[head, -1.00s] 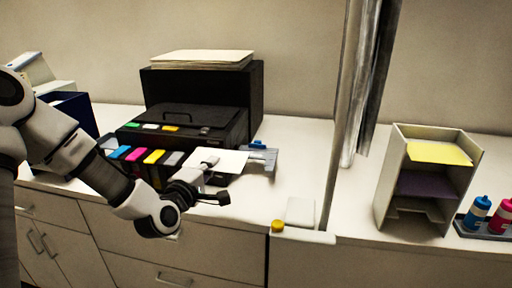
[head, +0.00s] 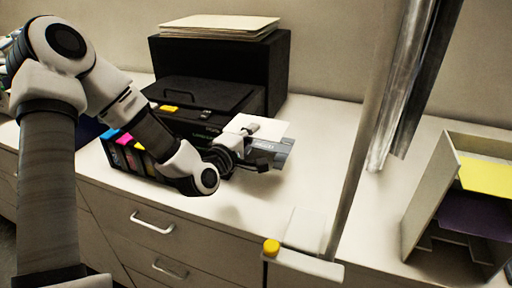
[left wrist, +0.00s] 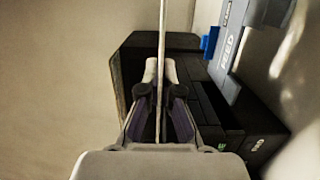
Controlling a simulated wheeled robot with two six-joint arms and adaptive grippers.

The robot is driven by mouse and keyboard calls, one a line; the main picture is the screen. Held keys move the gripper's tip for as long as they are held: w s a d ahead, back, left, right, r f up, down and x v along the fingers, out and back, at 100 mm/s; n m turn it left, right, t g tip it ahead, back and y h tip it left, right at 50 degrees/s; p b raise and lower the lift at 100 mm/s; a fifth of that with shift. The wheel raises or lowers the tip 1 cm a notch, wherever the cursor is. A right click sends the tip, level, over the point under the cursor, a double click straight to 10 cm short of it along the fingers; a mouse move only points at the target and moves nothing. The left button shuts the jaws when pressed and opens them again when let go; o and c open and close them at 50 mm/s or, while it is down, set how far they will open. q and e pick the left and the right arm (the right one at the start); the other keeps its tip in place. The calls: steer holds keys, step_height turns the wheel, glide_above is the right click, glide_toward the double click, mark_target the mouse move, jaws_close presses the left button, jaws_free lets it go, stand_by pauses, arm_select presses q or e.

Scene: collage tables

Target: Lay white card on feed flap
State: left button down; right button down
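The white card (head: 270,127) is held up in front of the black printer (head: 215,97) in the head view. My left gripper (head: 256,146) is shut on it. In the left wrist view the card (left wrist: 161,50) shows edge-on as a thin strip between the fingers (left wrist: 160,100). The grey feed flap (head: 284,153) is just below and behind the card, partly hidden by card and gripper. In the left wrist view the flap (left wrist: 237,40), marked FEED, lies to the right of the card, apart from it. My right gripper is out of view.
Paper sheets (head: 220,26) lie on the black box behind. A shelf unit (head: 440,190) is at far right. The counter front is clear.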

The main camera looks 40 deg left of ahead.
arm_select(q)
steer(key=w+f+b, duration=0.1)
steer(key=f+b, duration=0.1)
steer(key=f, duration=0.1)
steer(key=w+a+f+b, duration=0.1)
steer(key=w+f+b, duration=0.1)
steer(key=f, duration=0.2)
steer(key=w+f+b, duration=0.2)
steer(key=f+b, duration=0.1)
steer(key=shift+w+a+f, duration=0.1)
steer(key=shift+a+f, duration=0.1)
steer(key=shift+f, duration=0.05)
steer(key=shift+f+b, duration=0.45)
steer(key=shift+b, duration=0.15)
steer(key=c, duration=1.2)
jaws_free()
steer(key=shift+c, duration=0.2)
